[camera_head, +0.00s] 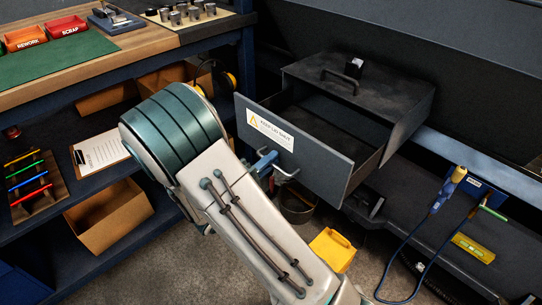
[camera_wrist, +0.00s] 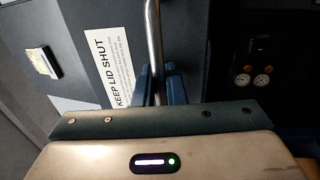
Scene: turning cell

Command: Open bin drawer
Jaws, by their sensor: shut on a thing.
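The bin drawer (camera_head: 318,158) is a dark grey box that stands pulled out, with a gap showing behind its front panel. Its front carries a "KEEP LID SHUT" label (camera_head: 270,130), also seen in the wrist view (camera_wrist: 118,72). My gripper (camera_head: 266,165) is at the lower part of the drawer front. Its blue fingers (camera_wrist: 158,84) are shut on the metal bar handle (camera_wrist: 153,35) in the wrist view. The handle also shows beside the gripper in the head view (camera_head: 289,174). The inside of the drawer looks dark and empty where visible.
A workbench (camera_head: 150,42) with red bins stands at the left, with a cardboard box (camera_head: 108,215) on its lower shelf. A yellow object (camera_head: 333,249) and a bucket (camera_head: 297,207) are below the drawer. A cabled tool (camera_head: 447,190) hangs at right.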

